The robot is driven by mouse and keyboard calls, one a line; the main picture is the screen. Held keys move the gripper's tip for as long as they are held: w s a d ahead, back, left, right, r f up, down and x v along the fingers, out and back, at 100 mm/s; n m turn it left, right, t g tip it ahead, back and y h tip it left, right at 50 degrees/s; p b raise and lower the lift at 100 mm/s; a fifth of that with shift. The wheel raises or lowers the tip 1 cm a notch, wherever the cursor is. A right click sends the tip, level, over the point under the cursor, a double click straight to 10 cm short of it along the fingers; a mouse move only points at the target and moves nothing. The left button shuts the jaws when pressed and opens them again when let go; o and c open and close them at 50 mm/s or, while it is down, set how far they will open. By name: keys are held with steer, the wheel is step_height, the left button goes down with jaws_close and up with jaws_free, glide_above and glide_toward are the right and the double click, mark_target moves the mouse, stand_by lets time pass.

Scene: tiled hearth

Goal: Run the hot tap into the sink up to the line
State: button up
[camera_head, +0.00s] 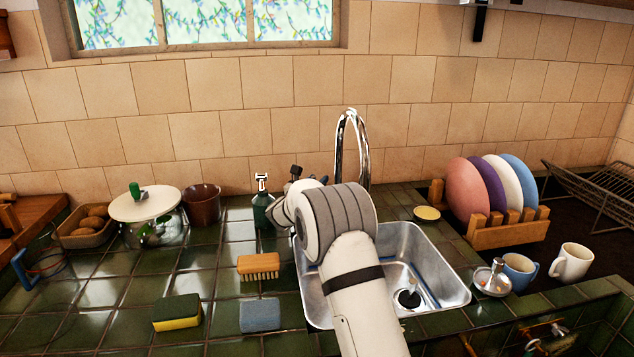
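The steel sink (452,279) is set in the green tiled counter, right of centre. A black round plug or drain (408,298) shows on its floor, with a blue line (426,290) on the inner wall. A tall chrome spout (352,135) arches up behind it. My arm crosses the sink's left part and hides much of it and the spout's base. Small dark parts beyond my wrist may belong to my gripper (297,176); its fingers cannot be made out. I cannot make out a hot tap handle or any running water.
A green bottle (262,208), a brush (258,266) and two sponges (177,312) (260,315) stand or lie left of the sink. Right are a plate rack (508,233), mugs (572,262) and a small metal-topped dish (491,279). Brass fittings (545,335) show below the counter edge.

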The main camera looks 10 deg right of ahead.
jaws_close()
stand_by(0.4)
steer(key=b, duration=0.2)
steer(key=shift+s+f+b, duration=0.2)
steer(key=shift+f+b, duration=0.1)
steer(key=shift+b, duration=0.1)
steer(key=s+m+t+h+b, duration=0.1)
steer(key=b, duration=0.4)
steer(key=shift+s+r+m+t+h+b, duration=0.15)
steer(key=shift+r+m+t+h+b, duration=0.2)
steer(key=shift+b, duration=0.55)
steer(key=shift+r, duration=0.1)
